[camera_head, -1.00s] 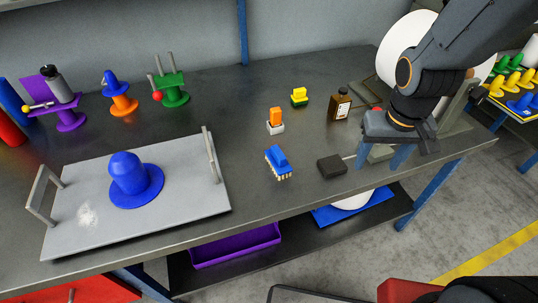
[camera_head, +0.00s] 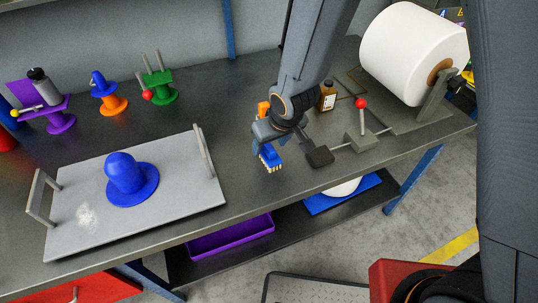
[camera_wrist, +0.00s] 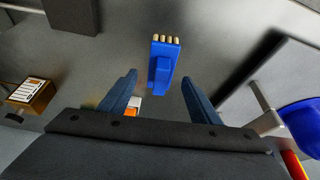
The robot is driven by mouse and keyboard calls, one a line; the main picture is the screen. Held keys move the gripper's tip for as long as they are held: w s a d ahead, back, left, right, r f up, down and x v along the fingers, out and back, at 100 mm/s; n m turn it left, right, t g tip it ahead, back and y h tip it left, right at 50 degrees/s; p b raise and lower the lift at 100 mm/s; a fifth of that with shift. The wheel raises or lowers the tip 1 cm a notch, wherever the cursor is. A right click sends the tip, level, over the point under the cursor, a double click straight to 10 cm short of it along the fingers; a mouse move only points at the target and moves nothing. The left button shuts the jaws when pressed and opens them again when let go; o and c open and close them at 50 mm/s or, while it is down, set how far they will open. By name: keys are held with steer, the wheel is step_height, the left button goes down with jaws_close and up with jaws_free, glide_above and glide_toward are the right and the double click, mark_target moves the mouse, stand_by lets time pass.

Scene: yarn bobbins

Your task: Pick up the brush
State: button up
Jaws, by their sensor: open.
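The brush (camera_head: 270,158) is blue with pale bristles and lies on the dark workbench, right of the grey tray. In the wrist view the brush (camera_wrist: 161,68) shows ahead of my gripper, between the lines of the two fingers and apart from both. My gripper (camera_wrist: 158,85) is open with nothing between its fingers. In the head view my gripper (camera_head: 264,147) is low over the bench at the brush and hides part of it.
The grey tray (camera_head: 75,235) holds a blue bobbin (camera_head: 125,180). A dark block (camera_head: 319,157) lies just right of the brush. An orange-topped item (camera_head: 263,108), a brown bottle (camera_head: 328,96) and a large white roll (camera_head: 405,55) stand behind and to the right.

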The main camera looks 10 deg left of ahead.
mark_target(270, 147)
steer(key=shift+p+x, duration=0.4)
steer(key=shift+x, duration=1.45)
steer(key=shift+s+d+f, duration=0.1)
steer(key=shift+s, duration=0.05)
steer(key=shift+c, duration=0.4)
steer(key=c, duration=1.1)
